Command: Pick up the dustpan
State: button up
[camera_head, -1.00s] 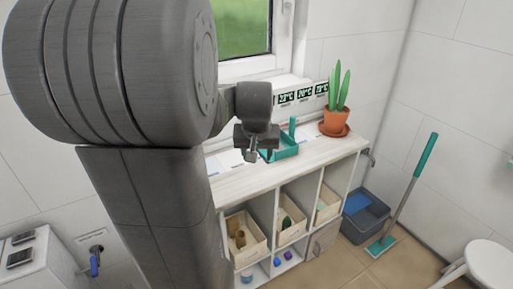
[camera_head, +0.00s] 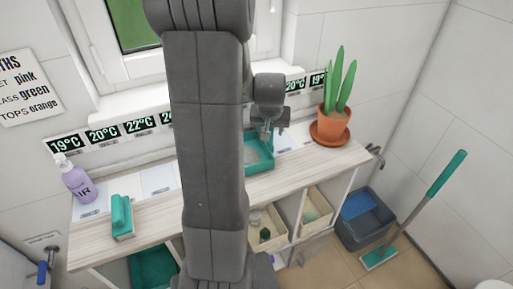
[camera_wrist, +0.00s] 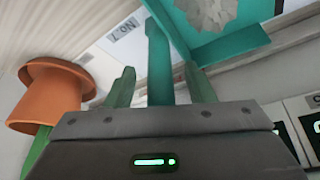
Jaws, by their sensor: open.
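The teal dustpan (camera_head: 258,158) lies on the wooden shelf top, just right of my arm in the head view. My gripper (camera_head: 271,128) is over its back edge and hides its handle there. In the wrist view the dustpan's pan (camera_wrist: 232,42) is at the upper right, with grey matter in it. Its teal handle (camera_wrist: 158,62) runs down between the two fingers of my gripper (camera_wrist: 160,80). The fingers are open, one on each side of the handle, with a gap showing on both sides.
A potted cactus (camera_head: 334,122) on an orange saucer stands to the right, also near the gripper in the wrist view (camera_wrist: 50,95). A teal brush-like object (camera_head: 122,218) and a purple bottle (camera_head: 76,182) are at the left. A wall with temperature displays (camera_head: 104,133) is behind.

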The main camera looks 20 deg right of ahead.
jog(key=shift+x, duration=1.15)
grip_shut()
jog(key=shift+r, duration=0.1)
